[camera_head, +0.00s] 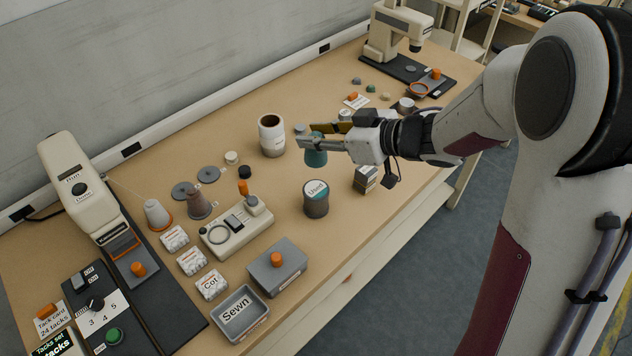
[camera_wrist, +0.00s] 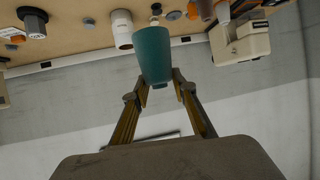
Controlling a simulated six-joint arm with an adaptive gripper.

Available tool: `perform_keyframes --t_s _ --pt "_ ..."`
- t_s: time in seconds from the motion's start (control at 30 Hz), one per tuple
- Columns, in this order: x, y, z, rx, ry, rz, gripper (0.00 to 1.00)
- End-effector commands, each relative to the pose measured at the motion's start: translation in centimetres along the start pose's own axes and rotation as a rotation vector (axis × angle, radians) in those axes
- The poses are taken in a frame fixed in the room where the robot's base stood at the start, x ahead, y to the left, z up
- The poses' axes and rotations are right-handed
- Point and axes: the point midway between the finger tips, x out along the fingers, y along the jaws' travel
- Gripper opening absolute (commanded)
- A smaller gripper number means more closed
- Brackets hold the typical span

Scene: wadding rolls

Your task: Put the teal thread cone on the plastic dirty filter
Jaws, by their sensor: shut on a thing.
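The teal thread cone (camera_head: 316,157) is between the fingers of my gripper (camera_head: 312,138), over the middle of the table. In the wrist view the teal cone (camera_wrist: 153,52) stands out past the two fingertips of my gripper (camera_wrist: 160,85), which are shut on its narrower end. Its wide end points away from the gripper. I cannot tell for sure which thing is the plastic dirty filter. Two flat dark grey discs (camera_head: 182,191) (camera_head: 208,174) lie on the table left of the gripper, and a grey canister labelled "Used" (camera_head: 316,199) stands below the gripper in the head view.
A white cylinder with a dark opening (camera_head: 271,136) stands just left of the gripper. A grey and a brown cone (camera_head: 157,214) (camera_head: 198,205), a beige device (camera_head: 236,228), a lidded grey box (camera_head: 277,267) and a "Sewn" tray (camera_head: 240,312) stand further left. Bare table lies around the "Used" canister.

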Motion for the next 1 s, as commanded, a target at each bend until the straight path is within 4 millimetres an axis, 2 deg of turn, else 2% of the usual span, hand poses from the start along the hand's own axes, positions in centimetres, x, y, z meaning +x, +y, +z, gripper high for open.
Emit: perform_keyframes --t_s 0.5,1.0 --pt "2.3 0.0 4.9 0.003 -0.002 -0.001 0.03" --pt "2.7 0.0 5.5 0.0 0.0 0.0 0.03"
